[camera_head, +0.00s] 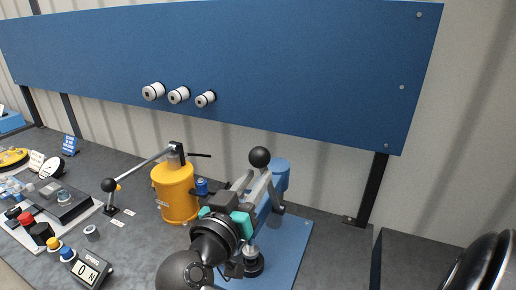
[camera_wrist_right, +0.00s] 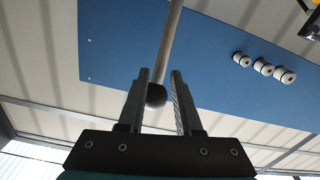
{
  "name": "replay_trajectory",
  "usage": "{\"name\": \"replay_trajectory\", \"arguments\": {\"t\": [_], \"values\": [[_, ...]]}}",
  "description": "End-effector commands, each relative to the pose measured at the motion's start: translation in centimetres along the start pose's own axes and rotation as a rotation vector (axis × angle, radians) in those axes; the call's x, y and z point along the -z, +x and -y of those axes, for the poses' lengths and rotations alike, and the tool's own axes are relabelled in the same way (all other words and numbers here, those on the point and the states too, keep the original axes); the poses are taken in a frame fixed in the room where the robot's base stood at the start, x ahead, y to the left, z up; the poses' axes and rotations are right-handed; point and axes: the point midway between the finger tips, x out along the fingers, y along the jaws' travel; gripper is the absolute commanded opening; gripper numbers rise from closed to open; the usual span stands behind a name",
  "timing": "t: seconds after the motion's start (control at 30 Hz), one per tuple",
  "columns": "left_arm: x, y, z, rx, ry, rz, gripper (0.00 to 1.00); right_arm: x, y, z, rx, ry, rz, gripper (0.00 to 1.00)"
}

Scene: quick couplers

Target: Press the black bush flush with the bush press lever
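The bush press (camera_head: 279,178) is blue and stands on a blue base plate. Its lever ends in a black ball knob (camera_head: 260,157), pointing up. My right gripper (camera_head: 256,176) reaches up from below beside the lever, its fingers apart. In the right wrist view, the lever's rod and knob (camera_wrist_right: 156,95) show between the open fingers (camera_wrist_right: 160,78), the knob nearer the left finger; contact cannot be told. A black round part with a silver top (camera_head: 253,264), perhaps the black bush, sits low on the press, partly hidden by my right arm. My left gripper is not in view.
A yellow cylinder device (camera_head: 176,194) with its own long lever and black knob (camera_head: 108,185) stands left of my right arm. A blue wall panel (camera_head: 250,70) carries several white rollers. Switches and small parts crowd the bench's left end.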

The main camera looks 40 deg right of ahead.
Motion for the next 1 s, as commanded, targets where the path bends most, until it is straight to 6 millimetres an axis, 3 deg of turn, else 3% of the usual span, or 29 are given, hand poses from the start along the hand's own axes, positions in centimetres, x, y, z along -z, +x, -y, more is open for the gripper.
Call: {"name": "replay_trajectory", "arguments": {"t": [0.33,1.0], "values": [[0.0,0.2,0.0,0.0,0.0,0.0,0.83,0.0,-0.6,0.3,0.004,0.014,0.012,0.37],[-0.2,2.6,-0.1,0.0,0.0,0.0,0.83,-0.3,-7.0,0.2,0.007,0.004,0.016,0.37]]}}
